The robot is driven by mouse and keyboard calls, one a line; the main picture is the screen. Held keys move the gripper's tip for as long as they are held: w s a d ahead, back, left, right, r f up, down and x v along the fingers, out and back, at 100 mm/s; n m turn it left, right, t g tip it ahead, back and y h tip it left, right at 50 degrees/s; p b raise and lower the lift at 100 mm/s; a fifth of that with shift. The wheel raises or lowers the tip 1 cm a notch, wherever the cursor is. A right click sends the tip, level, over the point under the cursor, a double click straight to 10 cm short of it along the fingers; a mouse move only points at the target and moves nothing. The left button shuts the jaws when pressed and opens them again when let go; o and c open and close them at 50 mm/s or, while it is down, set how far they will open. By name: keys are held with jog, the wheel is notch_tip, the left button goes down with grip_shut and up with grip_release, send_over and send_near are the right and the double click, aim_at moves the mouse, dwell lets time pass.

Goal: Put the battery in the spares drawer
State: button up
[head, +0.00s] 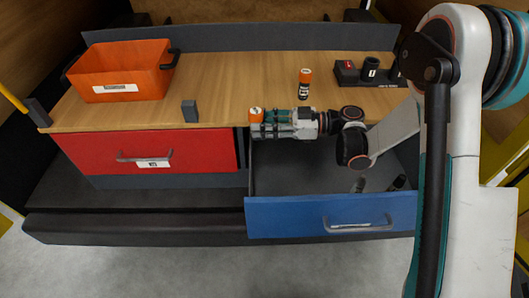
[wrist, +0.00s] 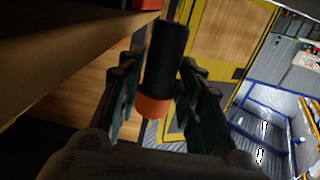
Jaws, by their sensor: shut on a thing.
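My gripper (head: 262,124) is shut on a battery, a black cylinder with an orange end. In the wrist view the battery (wrist: 167,58) sits between the two fingers, its orange end toward the palm side. In the head view only the battery's orange end (head: 256,113) shows clearly; the fingers hide most of the rest. The blue drawer (head: 290,219) is pulled open, and my gripper is over its back left part, near the bench's front edge. A similar orange-and-black cylinder (head: 305,84) stands upright on the bench.
Two small dark things (head: 358,185) (head: 398,182) are in the drawer's right part; its left floor looks clear. The red drawer (head: 190,150) is shut. An orange bin (head: 118,78), a small grey block (head: 190,111) and a dark holder (head: 347,75) stand on the bench (head: 230,85).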

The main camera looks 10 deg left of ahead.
notch_tip(320, 180, down, 10)
jog(key=b, duration=0.3)
jog(key=shift+f, duration=0.25)
jog(key=shift+f, duration=0.3)
jog(key=shift+f, duration=0.1)
jog(key=o, duration=1.3)
jog(key=shift+c, duration=0.2)
jog(key=w+d+r+p, duration=0.2)
jog(key=d+p, duration=0.1)
jog(key=d, duration=0.9)
jog(key=shift+p, duration=0.4)
jog(key=shift+a, duration=0.1)
